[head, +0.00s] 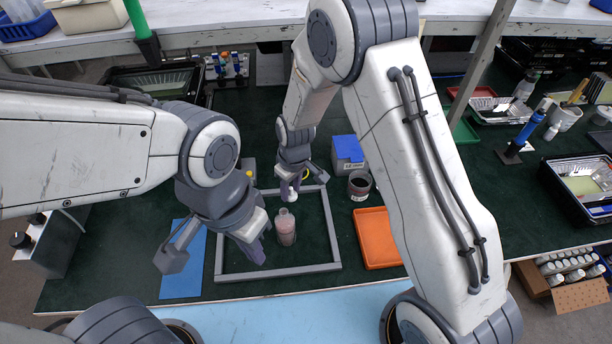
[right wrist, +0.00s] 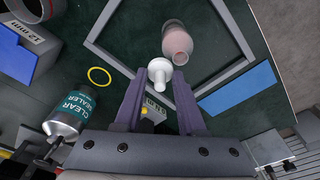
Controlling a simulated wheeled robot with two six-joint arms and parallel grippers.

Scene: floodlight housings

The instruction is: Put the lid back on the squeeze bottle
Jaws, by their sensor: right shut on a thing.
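The squeeze bottle (head: 285,229), translucent with pinkish contents, stands open-topped inside a grey square frame on the dark green bench mat. It also shows in the right wrist view (right wrist: 177,42). My right gripper (head: 289,188) is shut on the small white lid (head: 292,193). The lid is just above and behind the bottle in the head view, apart from it. In the right wrist view the lid (right wrist: 159,72) sits at the fingertips. My left gripper (head: 256,250) is low at the left of the bottle. Its fingers overlap in view, so their opening is unclear.
The grey frame (head: 280,270) surrounds the bottle. A blue sheet (head: 183,270) lies left.

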